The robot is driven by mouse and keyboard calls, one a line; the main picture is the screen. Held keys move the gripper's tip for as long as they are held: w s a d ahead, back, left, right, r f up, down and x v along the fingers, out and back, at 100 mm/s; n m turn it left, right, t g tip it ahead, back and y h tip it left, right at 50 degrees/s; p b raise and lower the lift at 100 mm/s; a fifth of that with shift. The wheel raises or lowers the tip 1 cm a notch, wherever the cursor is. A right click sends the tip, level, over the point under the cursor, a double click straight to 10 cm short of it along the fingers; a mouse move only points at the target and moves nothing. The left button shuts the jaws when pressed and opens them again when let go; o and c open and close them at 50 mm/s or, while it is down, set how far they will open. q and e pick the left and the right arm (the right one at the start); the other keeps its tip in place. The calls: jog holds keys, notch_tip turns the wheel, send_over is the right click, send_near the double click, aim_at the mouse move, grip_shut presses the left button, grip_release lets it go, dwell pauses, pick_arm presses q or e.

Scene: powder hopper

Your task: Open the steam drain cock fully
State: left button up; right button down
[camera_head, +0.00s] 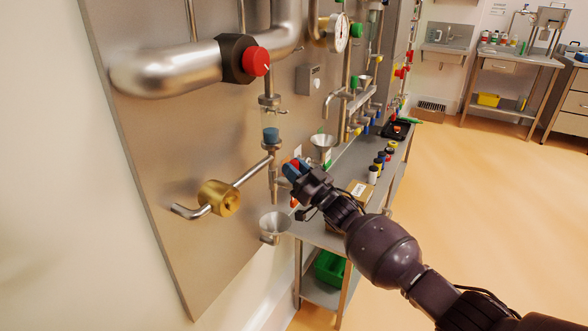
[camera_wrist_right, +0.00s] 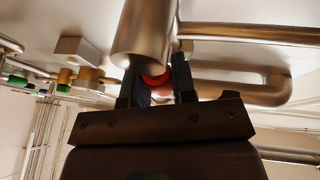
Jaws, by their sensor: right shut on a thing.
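My right gripper (camera_head: 291,170) is at the lower end of a thin vertical pipe on the steel wall panel, below a small sight glass (camera_head: 270,118). Its jaws are shut on a small red handle (camera_head: 296,162), which I take to be the drain cock's. In the right wrist view the red handle (camera_wrist_right: 157,79) shows between the two fingers (camera_wrist_right: 158,88), just beyond a wide metal cylinder. The cock's body is mostly hidden by the gripper, so its opening angle cannot be told. My left gripper is not in view.
A metal funnel (camera_head: 275,224) sits below the gripper. A brass fitting (camera_head: 219,197) on a bent pipe is to the left. A large pipe with a red knob (camera_head: 256,61) is above. The floor at right is clear.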

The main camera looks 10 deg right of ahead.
jog(key=shift+f, duration=0.1)
jog(key=c, duration=0.9)
grip_release()
jog(key=shift+c, duration=0.2)
jog(key=shift+d, duration=0.1)
jog(key=shift+s+d, duration=0.15)
jog(key=shift+s, duration=0.1)
jog(key=p+v, duration=0.1)
jog(key=v, duration=0.9)
jog(key=shift+f, duration=0.1)
